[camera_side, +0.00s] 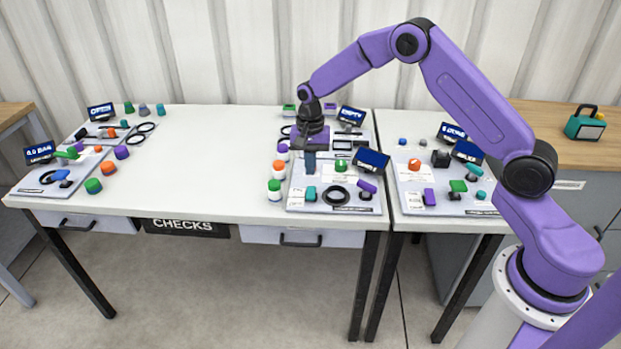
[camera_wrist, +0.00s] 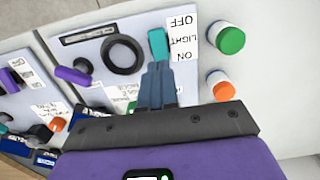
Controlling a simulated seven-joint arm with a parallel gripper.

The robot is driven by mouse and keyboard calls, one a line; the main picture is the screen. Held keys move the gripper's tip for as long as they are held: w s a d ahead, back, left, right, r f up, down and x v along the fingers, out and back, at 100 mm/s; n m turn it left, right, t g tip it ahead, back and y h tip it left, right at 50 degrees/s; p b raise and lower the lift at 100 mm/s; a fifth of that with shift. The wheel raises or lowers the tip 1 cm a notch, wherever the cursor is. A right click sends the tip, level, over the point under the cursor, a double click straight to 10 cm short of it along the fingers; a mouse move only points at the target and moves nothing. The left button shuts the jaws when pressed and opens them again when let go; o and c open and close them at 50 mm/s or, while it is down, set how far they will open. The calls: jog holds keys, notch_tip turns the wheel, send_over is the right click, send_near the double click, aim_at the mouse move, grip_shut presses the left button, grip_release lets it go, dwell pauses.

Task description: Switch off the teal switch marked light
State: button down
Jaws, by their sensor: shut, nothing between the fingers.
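The teal switch (camera_wrist: 158,42) sits on a light panel (camera_wrist: 82,22), beside a white label (camera_wrist: 183,40) reading OFF, LIGHT and ON, upside down in the wrist view. The teal lever lies nearer the OFF end of the label in that view; its exact tilt is hard to tell. In the side view the teal switch (camera_side: 311,194) is at the panel's front left. My gripper (camera_wrist: 158,68) is shut and empty, its fingertips just at the ON-side end of the switch. In the side view my gripper (camera_side: 310,172) points down just behind the switch. I cannot tell whether it touches.
A black ring (camera_wrist: 122,54) and a purple lever (camera_wrist: 73,76) share the panel. Green-topped (camera_wrist: 230,40) and orange-topped (camera_wrist: 221,86) jars stand beside it. The table's middle (camera_side: 210,150) is clear.

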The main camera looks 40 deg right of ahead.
notch_tip(320, 180, up, 8)
jog(key=shift+w+d, duration=0.15)
dwell(0.5)
jog(key=shift+s+a, duration=0.45)
jog(key=shift+s, duration=0.05)
